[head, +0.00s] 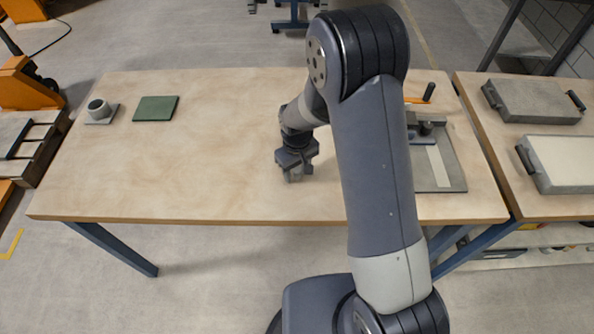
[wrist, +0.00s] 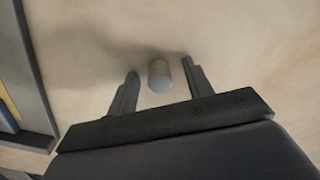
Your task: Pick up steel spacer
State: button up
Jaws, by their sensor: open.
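A small light grey cylinder, apparently the steel spacer (wrist: 159,76), stands on the wooden table in the wrist view. It lies between the two fingertips of my gripper (wrist: 160,78), with a gap on each side. My gripper is open and points down at the table. In the head view my gripper (head: 294,171) is low over the middle of the table, near its front edge. It largely hides the cylinder there, and I cannot tell the cylinder from the fingers.
A grey cup-like piece on a plate (head: 99,109) and a dark green mat (head: 156,108) lie at the table's far left. A grey fixture with an orange handle (head: 431,172) stands on the right, partly behind my arm. The table (head: 215,145) is clear left of my gripper.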

grip_shut()
dwell(0.5)
